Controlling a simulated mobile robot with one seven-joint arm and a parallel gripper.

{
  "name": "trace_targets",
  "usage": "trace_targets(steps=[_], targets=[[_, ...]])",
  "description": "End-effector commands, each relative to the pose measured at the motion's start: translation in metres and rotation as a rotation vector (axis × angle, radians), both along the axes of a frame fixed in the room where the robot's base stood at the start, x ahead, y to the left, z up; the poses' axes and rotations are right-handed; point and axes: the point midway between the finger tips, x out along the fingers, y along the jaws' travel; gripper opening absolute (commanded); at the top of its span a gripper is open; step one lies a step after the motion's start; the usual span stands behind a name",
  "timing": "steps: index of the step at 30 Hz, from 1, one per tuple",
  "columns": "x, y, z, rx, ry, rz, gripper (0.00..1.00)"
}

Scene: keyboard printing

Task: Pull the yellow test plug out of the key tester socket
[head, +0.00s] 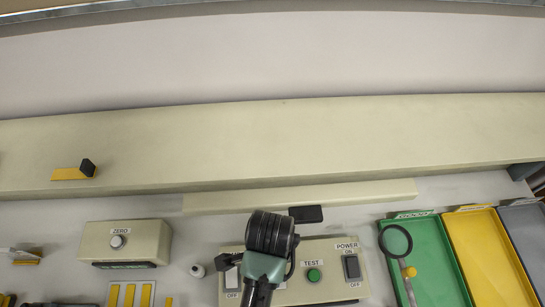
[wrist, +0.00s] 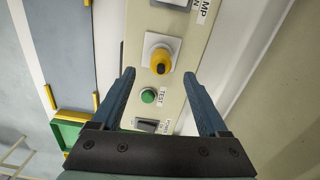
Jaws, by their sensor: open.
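The yellow test plug (wrist: 160,62) with a dark centre sits in its socket on a square white plate (wrist: 149,43) on the cream control box (wrist: 172,112). My gripper (wrist: 158,75) is open, and its two blue fingers stand on either side of the plug in the wrist view. Nothing is held between them. I cannot tell how far above the box the fingertips are. In the head view my arm's end covers the middle of the control box (head: 330,293), and the plug is hidden.
A green TEST button (wrist: 148,96) and a POWER switch (wrist: 147,126) are close to the plug. A ZERO box (head: 148,241) is at left.

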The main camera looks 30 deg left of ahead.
Motion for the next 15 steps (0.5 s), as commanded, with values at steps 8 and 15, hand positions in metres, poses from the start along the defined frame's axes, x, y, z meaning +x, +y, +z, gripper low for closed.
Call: trace_targets(steps=[8,15], targets=[[-0.001,0.0,-0.05,0.0,0.004,0.0,0.77],[0.0,0.0,-0.071,0.001,0.001,0.001,0.77]])
